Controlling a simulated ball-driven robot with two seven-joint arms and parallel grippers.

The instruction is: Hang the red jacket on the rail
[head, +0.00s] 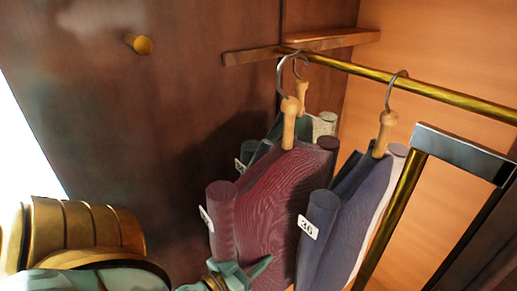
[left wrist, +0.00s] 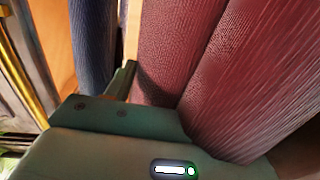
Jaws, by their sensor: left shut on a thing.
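The red jacket (head: 275,195) hangs upright from a wooden hanger with a grey hook (head: 281,78). The hook's top is by the left end of the brass rail (head: 440,92); I cannot tell whether it rests on the rail. My left gripper (head: 243,275), green, is shut on the jacket's lower part. In the left wrist view the red cloth (left wrist: 225,70) fills the right side, against the green gripper (left wrist: 130,105). My right gripper is not in view.
A blue jacket (head: 335,225) with a tag "36" hangs on the rail right of the red one. A dark green jacket (head: 262,150) hangs behind it. A brass peg (head: 140,44) is on the wooden wall. A metal-topped frame (head: 462,152) stands at the right.

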